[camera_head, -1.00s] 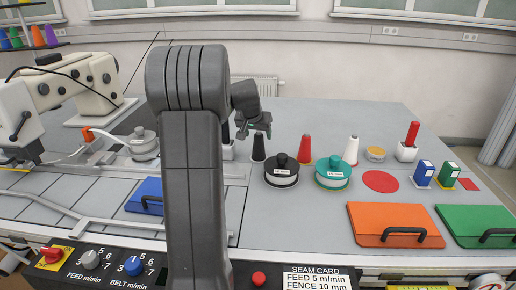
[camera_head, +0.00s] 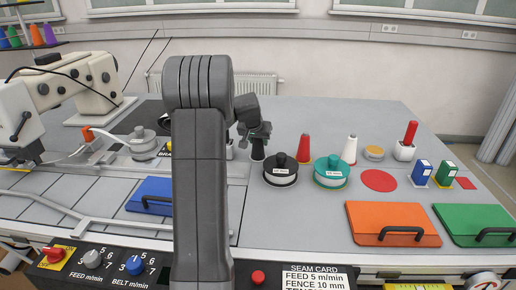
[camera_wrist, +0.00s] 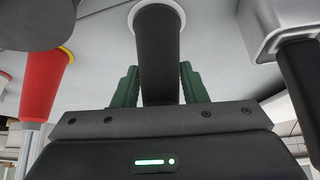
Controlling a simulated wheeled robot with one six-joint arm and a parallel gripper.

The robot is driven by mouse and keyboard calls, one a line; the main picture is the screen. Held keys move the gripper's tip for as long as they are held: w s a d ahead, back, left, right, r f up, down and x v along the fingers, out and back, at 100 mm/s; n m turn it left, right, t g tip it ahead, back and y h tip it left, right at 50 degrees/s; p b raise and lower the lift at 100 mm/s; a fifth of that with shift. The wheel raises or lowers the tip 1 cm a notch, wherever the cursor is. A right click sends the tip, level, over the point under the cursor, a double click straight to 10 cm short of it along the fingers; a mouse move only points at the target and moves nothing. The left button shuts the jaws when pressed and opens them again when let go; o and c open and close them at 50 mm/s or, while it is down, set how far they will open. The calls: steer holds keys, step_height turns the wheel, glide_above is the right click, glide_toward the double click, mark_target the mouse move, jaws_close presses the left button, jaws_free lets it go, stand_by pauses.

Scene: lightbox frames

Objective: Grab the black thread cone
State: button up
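The black thread cone (camera_head: 258,150) stands upright on the grey table, its upper part hidden by my gripper (camera_head: 258,133) in the head view. In the wrist view the black cone (camera_wrist: 158,60) lies between the two green fingers of my gripper (camera_wrist: 153,85), with its pale base rim at the top of the picture. The fingers stand apart on either side of the cone, and a gap shows at least on the right side. I cannot tell whether either finger touches it.
A red cone (camera_head: 304,148) and a white cone (camera_head: 349,149) stand to the right. A black round tin (camera_head: 281,176) and a teal round tin (camera_head: 331,179) stand in front. A red disc (camera_head: 379,180) lies flat further right. The table behind is clear.

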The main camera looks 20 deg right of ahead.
steer(key=c, duration=0.4)
steer(key=shift+r, duration=0.1)
